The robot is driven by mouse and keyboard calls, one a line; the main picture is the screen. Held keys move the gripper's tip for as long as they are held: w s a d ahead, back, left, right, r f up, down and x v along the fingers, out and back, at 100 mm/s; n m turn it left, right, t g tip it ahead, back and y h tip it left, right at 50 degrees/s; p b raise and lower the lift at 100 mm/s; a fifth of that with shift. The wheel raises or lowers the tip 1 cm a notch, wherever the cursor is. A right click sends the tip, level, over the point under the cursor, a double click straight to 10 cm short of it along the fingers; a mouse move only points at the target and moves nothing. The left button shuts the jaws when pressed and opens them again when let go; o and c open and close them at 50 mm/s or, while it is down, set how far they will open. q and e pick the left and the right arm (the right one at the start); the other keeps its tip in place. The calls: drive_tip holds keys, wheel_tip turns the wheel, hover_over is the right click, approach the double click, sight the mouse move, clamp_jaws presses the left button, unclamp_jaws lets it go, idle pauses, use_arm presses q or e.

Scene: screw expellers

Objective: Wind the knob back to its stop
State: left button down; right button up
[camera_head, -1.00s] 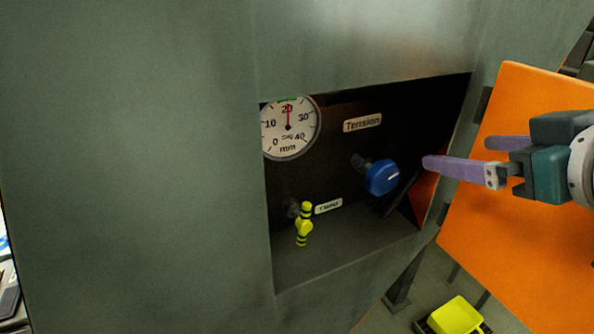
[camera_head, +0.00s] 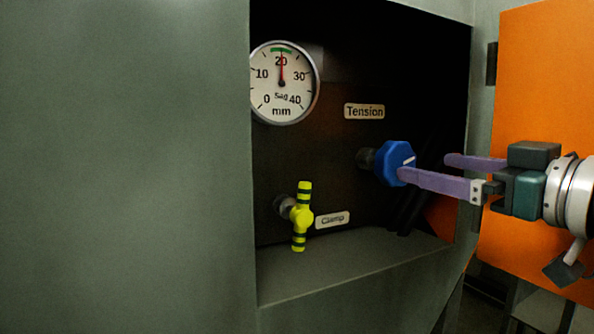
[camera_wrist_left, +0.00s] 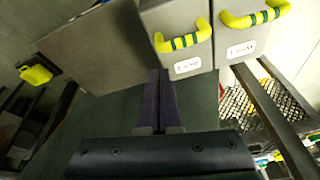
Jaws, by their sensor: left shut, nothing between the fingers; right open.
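The blue knob (camera_head: 395,163) with a white pointer line sits on a shaft in the dark recess, beside the "Tension" label (camera_head: 364,111). My right gripper (camera_head: 422,169) is open at the knob's right side. Its nearer finger's tip overlaps the knob's edge in the picture; I cannot tell whether it touches. The round gauge (camera_head: 284,83), marked "Sag mm", has its red needle at about 20, under a green band. The yellow-and-black clamp handle (camera_head: 302,217) stands upright near the "Clamp" label (camera_head: 332,219). My left gripper (camera_wrist_left: 159,75) is shut and empty in the left wrist view.
The orange door (camera_head: 535,110) stands open to the right, behind my right gripper. The grey cabinet wall (camera_head: 130,160) fills the left. In the left wrist view, grey boxes with yellow-green handles (camera_wrist_left: 184,41) stand ahead, with a mesh basket (camera_wrist_left: 240,110) at right.

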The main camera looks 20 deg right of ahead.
sight(402, 161)
use_arm(q)
drive_tip(key=shift+d+f+b, duration=0.1)
drive_tip(key=shift+f+b, duration=0.25)
drive_tip(key=shift+f, duration=0.1)
use_arm(e)
drive_tip(key=w, duration=0.6)
drive_tip(key=shift+w+a, duration=0.2)
drive_tip(key=shift+w, duration=0.1)
drive_tip(key=shift+w+a, duration=0.1)
drive_tip(key=shift+w, duration=0.8)
drive_tip(key=c, duration=1.1)
drive_tip(key=shift+c, duration=0.2)
